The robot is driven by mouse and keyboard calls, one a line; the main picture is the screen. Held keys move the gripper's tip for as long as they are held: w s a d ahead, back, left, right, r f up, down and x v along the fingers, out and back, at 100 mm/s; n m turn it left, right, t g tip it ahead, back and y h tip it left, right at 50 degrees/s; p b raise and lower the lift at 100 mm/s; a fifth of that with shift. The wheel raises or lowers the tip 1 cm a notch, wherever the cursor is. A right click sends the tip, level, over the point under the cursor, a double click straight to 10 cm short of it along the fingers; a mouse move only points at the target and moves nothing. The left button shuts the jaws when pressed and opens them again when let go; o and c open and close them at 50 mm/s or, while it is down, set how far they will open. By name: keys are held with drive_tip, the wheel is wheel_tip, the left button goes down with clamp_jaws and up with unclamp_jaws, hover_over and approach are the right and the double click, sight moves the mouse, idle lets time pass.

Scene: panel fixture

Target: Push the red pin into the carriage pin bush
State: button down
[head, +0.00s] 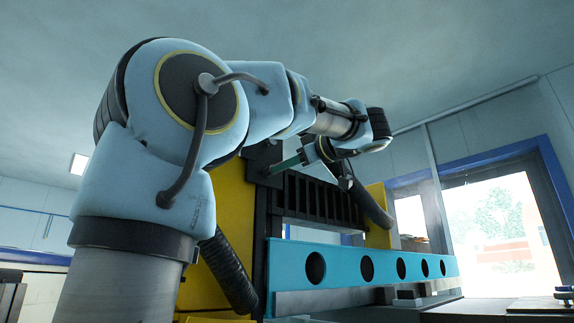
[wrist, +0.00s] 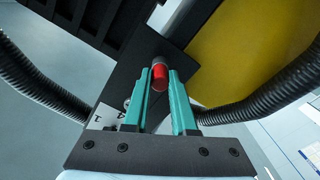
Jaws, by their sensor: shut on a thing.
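The red pin (wrist: 160,77) sits between the teal fingertips of my gripper (wrist: 160,85) in the wrist view. My gripper is shut on it. The pin's grey tip end points away from me, toward a dark plate (wrist: 143,62) that looks like the carriage. Whether the tip touches the plate or has entered the bush, I cannot tell; the pin and fingers hide the bush. In the head view my gripper (head: 285,165) reaches left to a black block (head: 262,160) at the upper end of the dark column. The pin cannot be made out there.
A yellow panel (wrist: 240,45) stands behind the plate. Black ribbed hoses (wrist: 265,103) flank the fingers. In the head view, a black slatted frame (head: 318,200) and a blue beam with round holes (head: 340,268) lie below my gripper. A window is at the right.

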drive_tip(key=c, duration=0.6)
unclamp_jaws()
drive_tip(key=shift+c, duration=0.2)
drive_tip(key=b+v, duration=0.3)
drive_tip(key=v, duration=0.7)
drive_tip(key=shift+s+d, duration=0.2)
drive_tip(key=shift+s, duration=0.1)
